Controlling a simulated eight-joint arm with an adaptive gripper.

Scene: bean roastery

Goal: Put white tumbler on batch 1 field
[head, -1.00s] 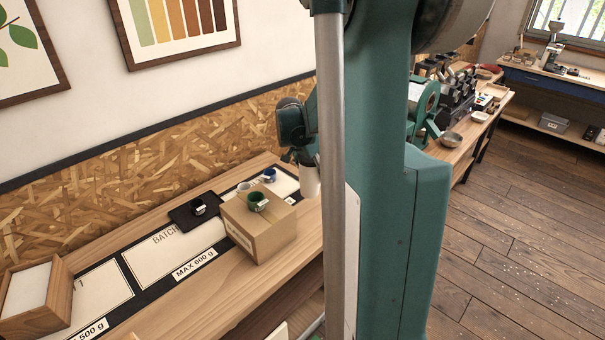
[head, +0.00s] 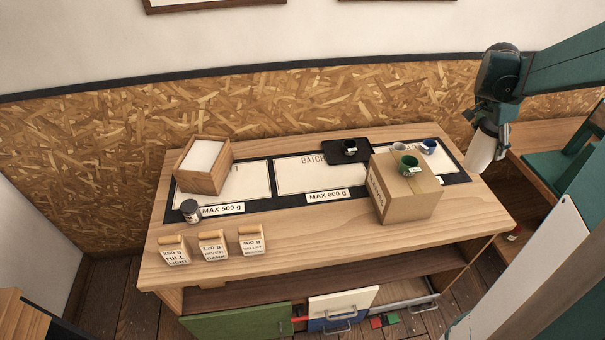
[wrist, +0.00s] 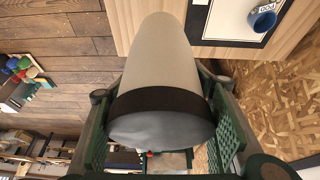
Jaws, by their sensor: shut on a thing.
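My gripper (head: 490,132) is at the right end of the bench, shut on the white tumbler (head: 480,152). The tumbler hangs below it, slightly tilted, just off the bench's right end. In the wrist view the tumbler (wrist: 160,55) lies between my fingers, pale with a dark band at its near end. The batch 1 field (head: 253,180) is the pale left panel on the black mat, marked MAX 500 g. A wooden box with a white top (head: 207,183) covers its left part. Its right part is bare.
A carton (head: 408,208) bearing a green cup (head: 409,164) stands over the mat's right side. White (head: 399,147) and blue (head: 429,146) cups stand behind it. A black tray (head: 335,155) holds a dark cup. A dark canister (head: 190,211) and several labelled bags (head: 213,246) are at front left.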

